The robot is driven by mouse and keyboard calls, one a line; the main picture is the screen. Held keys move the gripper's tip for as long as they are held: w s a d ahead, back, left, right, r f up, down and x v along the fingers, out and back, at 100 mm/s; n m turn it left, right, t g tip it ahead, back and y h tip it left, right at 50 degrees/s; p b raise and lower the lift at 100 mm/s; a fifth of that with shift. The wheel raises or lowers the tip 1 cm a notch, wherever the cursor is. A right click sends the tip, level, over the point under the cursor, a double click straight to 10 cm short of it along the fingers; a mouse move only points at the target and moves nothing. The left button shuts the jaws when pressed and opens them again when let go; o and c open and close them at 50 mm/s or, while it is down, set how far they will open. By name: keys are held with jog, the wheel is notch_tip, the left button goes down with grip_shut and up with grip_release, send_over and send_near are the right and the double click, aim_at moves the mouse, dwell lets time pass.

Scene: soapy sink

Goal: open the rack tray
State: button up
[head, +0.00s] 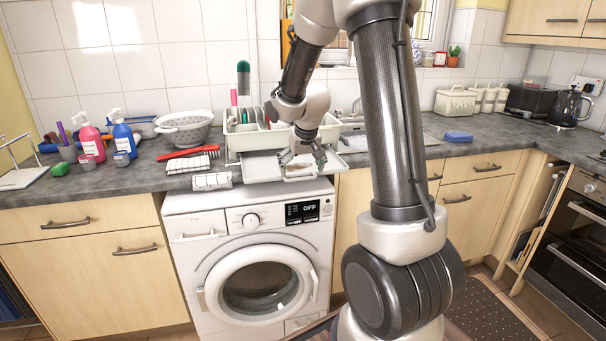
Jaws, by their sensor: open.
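The white dish rack (240,142) stands on the counter above the washing machine, with dishes and utensils in it. Its white rack tray (262,168) sticks out from under the rack at the front, close to the counter's front edge. My gripper (302,167) is open and low over the right part of the tray's front. The gripper hides part of the tray, and I cannot tell whether its fingers touch it. My arm covers part of the rack's right side.
A red brush (187,153) and checked cloths (212,181) lie left of the tray. A colander (186,128) and pink (92,138) and blue (124,136) bottles stand further left. A blue sponge (458,137) lies right. The washing machine (255,265) is below.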

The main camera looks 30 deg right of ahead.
jog(key=d+v, duration=0.1)
jog(key=v, duration=0.8)
jog(key=shift+s, duration=0.25)
jog(key=s+a+r+n, duration=0.1)
jog(key=s+a+r, duration=0.1)
jog(key=s, duration=1.1)
jog(key=s+a+r+n+y, duration=0.1)
jog(key=s+a+r+n, duration=0.1)
jog(key=s, duration=1.1)
jog(key=a+r, duration=0.1)
jog(key=a, duration=0.1)
jog(key=shift+s+a+r, duration=0.15)
jog(key=shift+a+r, duration=0.1)
jog(key=shift+a, duration=0.1)
jog(key=shift+c, duration=0.4)
